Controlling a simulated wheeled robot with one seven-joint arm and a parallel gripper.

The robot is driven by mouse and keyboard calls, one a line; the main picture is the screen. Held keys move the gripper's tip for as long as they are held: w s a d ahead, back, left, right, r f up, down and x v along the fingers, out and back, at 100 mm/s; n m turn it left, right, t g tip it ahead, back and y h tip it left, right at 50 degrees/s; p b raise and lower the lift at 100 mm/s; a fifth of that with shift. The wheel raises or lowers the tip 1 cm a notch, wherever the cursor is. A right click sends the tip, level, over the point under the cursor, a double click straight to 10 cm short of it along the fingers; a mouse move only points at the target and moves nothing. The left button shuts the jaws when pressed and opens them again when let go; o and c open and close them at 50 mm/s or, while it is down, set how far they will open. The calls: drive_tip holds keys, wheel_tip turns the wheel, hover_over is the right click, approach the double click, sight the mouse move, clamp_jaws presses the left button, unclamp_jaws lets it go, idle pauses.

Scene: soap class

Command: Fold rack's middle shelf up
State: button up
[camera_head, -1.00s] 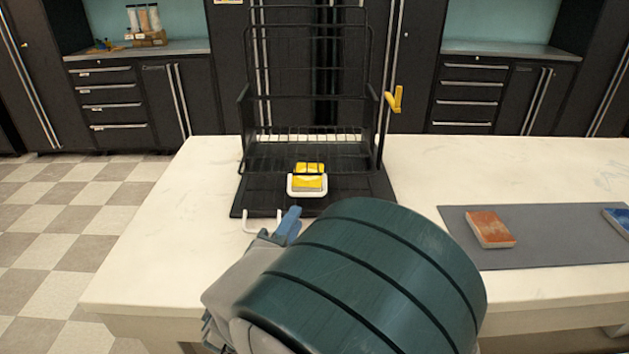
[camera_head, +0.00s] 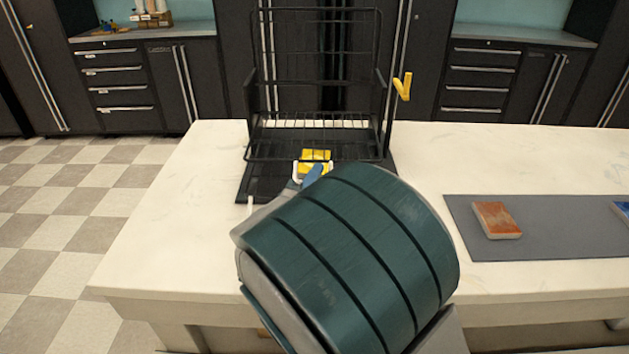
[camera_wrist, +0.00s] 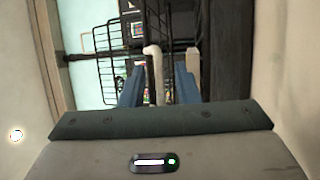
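A black wire rack (camera_head: 318,82) stands on the white table, with a low wire shelf section over its flat base. A yellow block (camera_head: 316,156) with a white U-shaped piece (camera_head: 330,170) around its front sits at the rack's front. My gripper (camera_head: 312,176) is at the rack's front edge, mostly hidden behind my forearm. In the wrist view its two blue fingers (camera_wrist: 158,90) are apart, with a white bent bar (camera_wrist: 153,68) showing in the gap between them. Whether the fingers touch the bar cannot be told. The wire shelf (camera_wrist: 112,55) shows up left, beyond the fingers.
A yellow hook (camera_head: 403,86) sticks out from the rack's right side. A grey mat (camera_head: 560,235) with an orange-brown block (camera_head: 496,220) and a blue block (camera_head: 623,211) lies at the right. The table left of the rack is clear. Dark cabinets stand behind.

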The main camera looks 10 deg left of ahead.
clamp_jaws()
drive_tip(key=shift+r, duration=0.1)
